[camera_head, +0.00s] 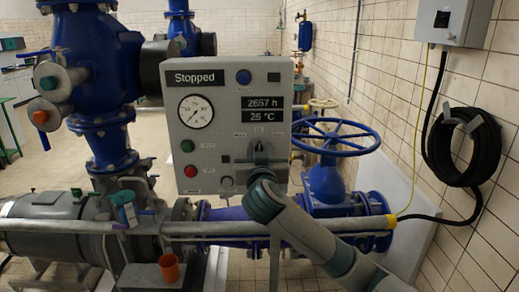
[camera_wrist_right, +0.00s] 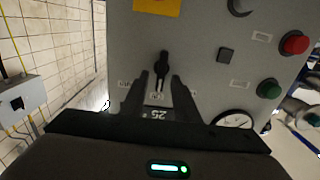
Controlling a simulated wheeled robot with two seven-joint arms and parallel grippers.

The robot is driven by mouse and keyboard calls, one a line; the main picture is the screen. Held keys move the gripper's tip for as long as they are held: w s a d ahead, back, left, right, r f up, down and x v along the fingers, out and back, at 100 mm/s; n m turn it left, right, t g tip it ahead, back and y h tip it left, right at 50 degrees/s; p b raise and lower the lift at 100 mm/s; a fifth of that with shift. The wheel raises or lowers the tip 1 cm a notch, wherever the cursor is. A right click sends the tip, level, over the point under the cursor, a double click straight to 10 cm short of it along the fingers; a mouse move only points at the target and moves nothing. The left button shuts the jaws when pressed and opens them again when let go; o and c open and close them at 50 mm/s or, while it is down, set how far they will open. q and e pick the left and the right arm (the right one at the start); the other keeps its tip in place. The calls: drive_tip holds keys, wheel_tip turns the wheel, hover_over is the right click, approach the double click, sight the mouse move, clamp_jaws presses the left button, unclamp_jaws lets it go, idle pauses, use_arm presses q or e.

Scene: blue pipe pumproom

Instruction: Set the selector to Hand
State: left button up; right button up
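The grey control panel (camera_head: 230,119) faces me in the middle of the head view. Its selector (camera_wrist_right: 163,66), a black knob with a pointer, shows in the upside-down right wrist view, with small labels around it that I cannot read clearly. My right gripper (camera_wrist_right: 160,77) is open, its two dark fingertips on either side of the knob's lower part with gaps visible. Contact is not visible. In the head view my right gripper (camera_head: 259,150) is at the panel's lower right and covers the selector. My left gripper is not in view.
The panel has a "Stopped" display (camera_head: 198,77), a gauge (camera_head: 196,111), a green button (camera_head: 187,146) and a red button (camera_head: 191,171). A blue handwheel (camera_head: 335,136) stands close at right.

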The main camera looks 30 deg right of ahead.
drive_tip(key=shift+c, duration=0.7)
drive_tip(key=shift+s, duration=0.1)
clamp_jaws()
